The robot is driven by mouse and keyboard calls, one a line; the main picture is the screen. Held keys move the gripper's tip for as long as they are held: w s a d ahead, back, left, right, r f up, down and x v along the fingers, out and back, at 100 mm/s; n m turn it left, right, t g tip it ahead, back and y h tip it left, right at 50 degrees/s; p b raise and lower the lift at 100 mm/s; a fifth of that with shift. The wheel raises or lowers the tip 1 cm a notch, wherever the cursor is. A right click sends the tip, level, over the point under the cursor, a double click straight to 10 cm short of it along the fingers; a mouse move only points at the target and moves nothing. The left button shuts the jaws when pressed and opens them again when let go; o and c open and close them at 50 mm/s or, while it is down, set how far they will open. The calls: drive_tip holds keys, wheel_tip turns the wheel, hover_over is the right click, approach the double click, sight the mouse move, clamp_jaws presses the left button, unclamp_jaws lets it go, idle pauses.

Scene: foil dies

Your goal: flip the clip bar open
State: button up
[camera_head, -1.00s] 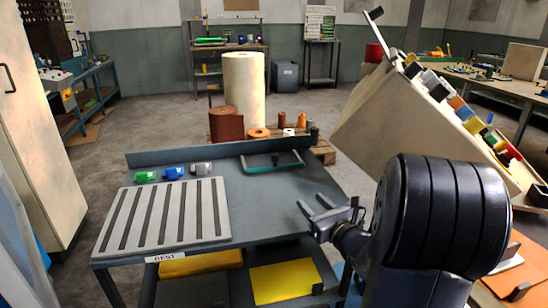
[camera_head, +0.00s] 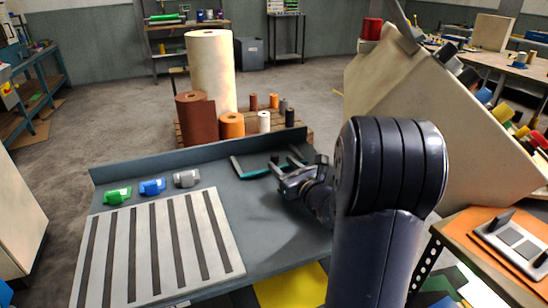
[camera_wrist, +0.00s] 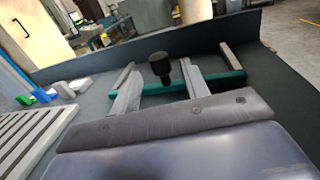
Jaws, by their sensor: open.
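A teal bar (camera_head: 254,173) with a grey-tipped arm at each end lies low on the blue-grey table near its back edge; I take it to be the clip bar. It also shows in the wrist view (camera_wrist: 152,88), running across under or behind my fingers. In the wrist view, my gripper (camera_wrist: 161,72) has a finger on each side of the knob. I cannot tell whether the fingers touch the bar.
A slotted pale plate (camera_head: 160,245) lies at the front left. Green (camera_head: 117,195), blue (camera_head: 152,187) and grey (camera_head: 186,178) clips lie behind it. A raised rim (camera_head: 190,155) edges the table's back. A slanted beige stand (camera_head: 440,110) with coloured blocks rises at right.

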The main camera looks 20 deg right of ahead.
sight(277, 160)
drive_tip(key=w, duration=0.5)
drive_tip(key=shift+a, duration=0.4)
clamp_jaws()
